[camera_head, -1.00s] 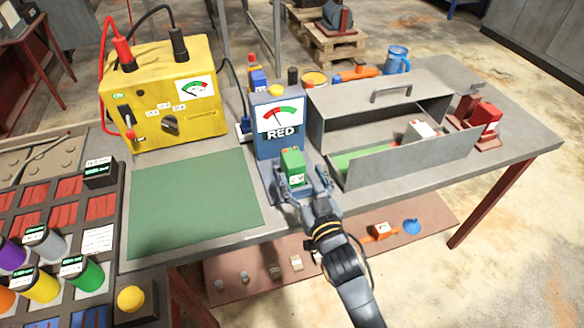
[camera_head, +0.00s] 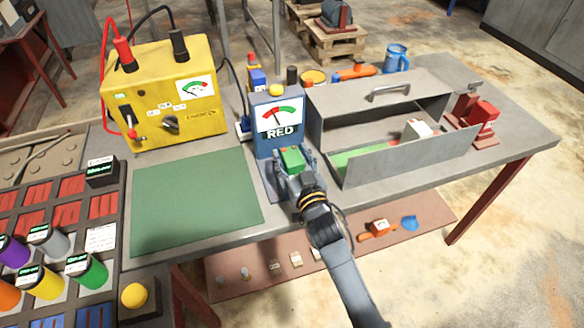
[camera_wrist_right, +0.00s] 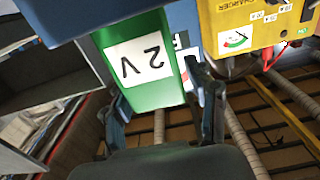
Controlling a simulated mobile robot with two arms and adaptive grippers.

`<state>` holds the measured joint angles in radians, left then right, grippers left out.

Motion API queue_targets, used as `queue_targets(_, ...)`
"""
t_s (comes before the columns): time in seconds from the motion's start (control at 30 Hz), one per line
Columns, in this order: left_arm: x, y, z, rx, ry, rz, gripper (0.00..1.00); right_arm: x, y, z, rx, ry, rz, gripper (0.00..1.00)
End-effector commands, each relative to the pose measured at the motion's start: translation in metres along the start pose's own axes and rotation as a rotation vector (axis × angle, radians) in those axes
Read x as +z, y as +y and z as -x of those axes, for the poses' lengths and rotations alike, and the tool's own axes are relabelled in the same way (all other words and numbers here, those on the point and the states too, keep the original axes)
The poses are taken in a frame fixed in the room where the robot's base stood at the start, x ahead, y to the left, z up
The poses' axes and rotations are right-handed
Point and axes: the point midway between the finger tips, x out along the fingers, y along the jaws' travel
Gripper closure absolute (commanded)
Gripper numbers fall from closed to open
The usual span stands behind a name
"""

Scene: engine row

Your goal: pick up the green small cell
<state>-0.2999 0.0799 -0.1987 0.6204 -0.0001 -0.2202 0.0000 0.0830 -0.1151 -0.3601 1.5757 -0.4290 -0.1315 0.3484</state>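The green small cell (camera_head: 292,159) is a green block standing at the front of the blue tester (camera_head: 279,125), whose screen reads RED. In the right wrist view the cell (camera_wrist_right: 158,85) fills the upper middle, with a white label reading 2 V upside down. My right gripper (camera_head: 293,178) is at the cell, its fingers open on either side of it. The right-hand finger in the wrist view is close to the cell's side; contact is not clear. The gripper hides the cell's lower part in the head view. My left gripper is not in view.
A grey metal box (camera_head: 410,158) with a handled lid stands right of the tester. A yellow charger (camera_head: 165,95) and a green mat (camera_head: 192,200) are to the left. A rack (camera_head: 60,215) with coloured cylinders, one green (camera_head: 90,272), is at the far left.

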Motion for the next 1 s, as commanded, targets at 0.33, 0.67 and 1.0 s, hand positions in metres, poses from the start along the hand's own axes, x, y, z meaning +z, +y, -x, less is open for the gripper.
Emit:
queue_targets(0.33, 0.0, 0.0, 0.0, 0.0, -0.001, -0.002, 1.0, 0.0, 0.0, 0.0, 0.0, 0.0, 0.001, 1.0)
queue_targets(0.67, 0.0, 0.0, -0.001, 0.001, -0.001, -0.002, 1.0, -0.007, 0.0, 0.0, -0.001, 0.009, 0.001, 1.0)
queue_targets(1.0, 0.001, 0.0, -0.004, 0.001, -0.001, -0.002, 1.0, -0.043, 0.0, 0.006, -0.001, 0.012, 0.001, 1.0)
